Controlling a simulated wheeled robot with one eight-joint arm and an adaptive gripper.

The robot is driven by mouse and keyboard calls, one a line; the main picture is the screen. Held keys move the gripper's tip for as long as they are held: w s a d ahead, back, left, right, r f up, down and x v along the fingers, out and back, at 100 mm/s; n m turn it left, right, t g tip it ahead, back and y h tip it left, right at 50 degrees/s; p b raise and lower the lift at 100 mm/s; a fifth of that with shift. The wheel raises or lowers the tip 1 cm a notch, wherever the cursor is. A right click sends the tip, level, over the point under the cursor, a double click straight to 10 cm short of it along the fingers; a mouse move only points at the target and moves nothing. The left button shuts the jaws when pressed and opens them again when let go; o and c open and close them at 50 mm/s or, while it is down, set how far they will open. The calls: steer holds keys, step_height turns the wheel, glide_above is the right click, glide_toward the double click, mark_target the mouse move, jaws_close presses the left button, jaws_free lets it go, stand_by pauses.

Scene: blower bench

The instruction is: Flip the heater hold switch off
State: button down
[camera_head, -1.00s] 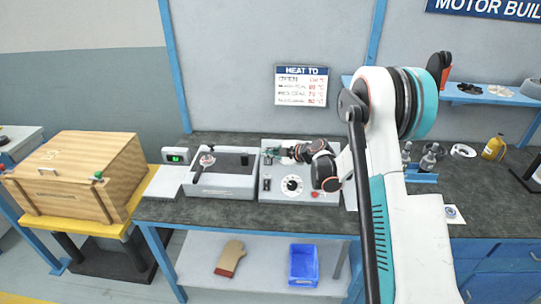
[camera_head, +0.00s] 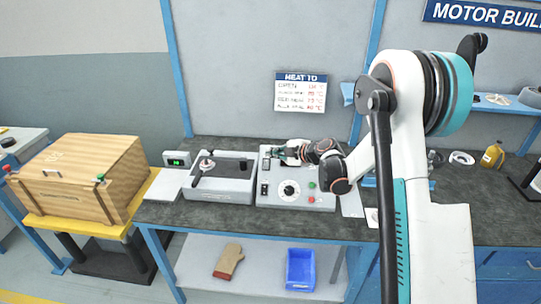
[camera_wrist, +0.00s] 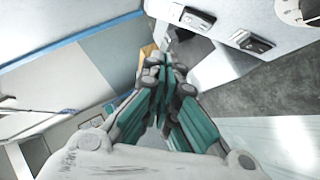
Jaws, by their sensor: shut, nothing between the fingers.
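A light grey control box (camera_head: 318,196) stands on the bench with a round dial (camera_head: 289,188). Two dark rocker-type switches sit along its left side, an upper one (camera_head: 266,164) and a lower one (camera_head: 264,190). In the wrist view the two switches (camera_wrist: 194,18) (camera_wrist: 250,42) and part of the dial (camera_wrist: 300,10) show at the upper right. I cannot read which is the heater hold switch, nor its position. My gripper (camera_head: 277,153) is over the back left of the box. Its teal fingers (camera_wrist: 165,68) are shut and empty, apart from the switches in the wrist view.
A grey tray-like unit (camera_head: 224,190) with a black handle stands just left of the box. A small green-lit display (camera_head: 177,160) and a wooden crate (camera_head: 82,181) are farther left. The wall (camera_head: 240,105) rises close behind. Red and green buttons (camera_head: 311,192) sit on the box's right.

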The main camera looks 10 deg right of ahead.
steer(key=v, duration=0.5)
steer(key=shift+d+r+p, duration=0.3)
steer(key=shift+r+p, duration=0.05)
steer(key=shift+r, duration=0.15)
steer(key=s+a+r+m+g+h+b, duration=0.1)
steer(key=s+a+r+m, duration=0.15)
steer(key=s, duration=0.35)
steer(key=s+a+r+m+g+h+b, duration=0.1)
steer(key=s+r+m, duration=0.3)
steer(key=s, duration=0.3)
steer(key=s+a+r+m+g+h+b, duration=0.1)
steer(key=s+a+r+m, duration=0.15)
steer(key=s, duration=0.35)
steer(key=s+d+f+m+h+b, duration=0.1)
steer(key=s+m, duration=0.4)
steer(key=s, duration=0.5)
steer(key=s+d+f+m+h+b, duration=0.1)
steer(key=s+m, duration=0.4)
steer(key=s, duration=0.6)
steer(key=shift+s+d+f+h+b, duration=0.35)
steer(key=shift+f+h, duration=0.2)
steer(key=shift+h, duration=0.55)
